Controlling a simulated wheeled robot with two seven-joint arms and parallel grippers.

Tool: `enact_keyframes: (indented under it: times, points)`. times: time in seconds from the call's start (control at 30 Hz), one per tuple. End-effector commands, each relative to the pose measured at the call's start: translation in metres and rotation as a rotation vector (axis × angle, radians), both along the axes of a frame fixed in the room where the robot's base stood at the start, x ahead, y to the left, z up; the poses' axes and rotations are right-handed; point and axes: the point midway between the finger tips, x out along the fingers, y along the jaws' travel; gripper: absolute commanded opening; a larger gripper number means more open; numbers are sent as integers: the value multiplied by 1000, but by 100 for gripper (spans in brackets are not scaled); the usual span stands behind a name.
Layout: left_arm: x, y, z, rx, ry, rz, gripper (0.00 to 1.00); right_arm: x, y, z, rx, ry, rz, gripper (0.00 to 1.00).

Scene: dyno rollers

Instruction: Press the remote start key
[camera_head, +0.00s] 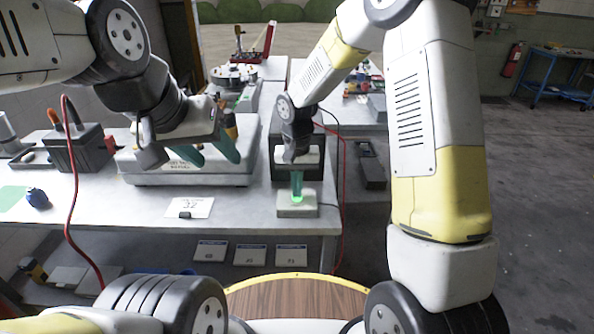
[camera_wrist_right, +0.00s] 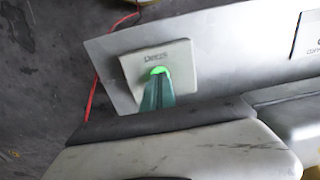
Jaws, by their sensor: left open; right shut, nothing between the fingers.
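The remote start key is a green lit round button on a pale square box (camera_head: 297,207) near the front edge of the table. In the right wrist view the box (camera_wrist_right: 183,62) bears small lettering and the green button (camera_wrist_right: 158,71) glows at the fingertips. My right gripper (camera_head: 297,198) is shut and points straight down, its tips at the button; they cover part of it, and I cannot tell how far it is pressed. The right fingers also show in the right wrist view (camera_wrist_right: 157,85). My left gripper (camera_head: 214,158) is open and empty above the grey-white machine.
The grey-white machine (camera_head: 190,175) stands left of the box. A card marked 32 (camera_head: 190,207) lies at the table's front. A dark frame (camera_head: 315,160) stands behind the box. A dark box with knobs (camera_head: 78,148) is at left. A red cable (camera_head: 343,170) hangs at the right.

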Motion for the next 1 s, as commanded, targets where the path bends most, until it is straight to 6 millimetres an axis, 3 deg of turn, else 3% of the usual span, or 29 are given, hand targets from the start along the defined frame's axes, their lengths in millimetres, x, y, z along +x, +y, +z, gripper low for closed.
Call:
enact_keyframes:
  times: [0.23, 0.4, 0.7, 0.87, 1.0]
  points:
    - [0, 0, 0, 0, 0, 0, 52, 0, 0, -2, 0, 1, 0, 0]
    - [0, 0, 0, 0, 0, 0, 52, -1, 0, -18, -1, 3, 0, 0]
    - [0, 0, 0, 0, 0, 0, 52, -2, -1, -20, -1, 5, -2, 0]
    - [0, 0, 0, 0, 0, 0, 52, 0, -3, -7, 0, 1, -3, 0]
    - [0, 0, 0, 0, 0, 0, 52, 3, -5, 22, 3, -13, -4, 0]
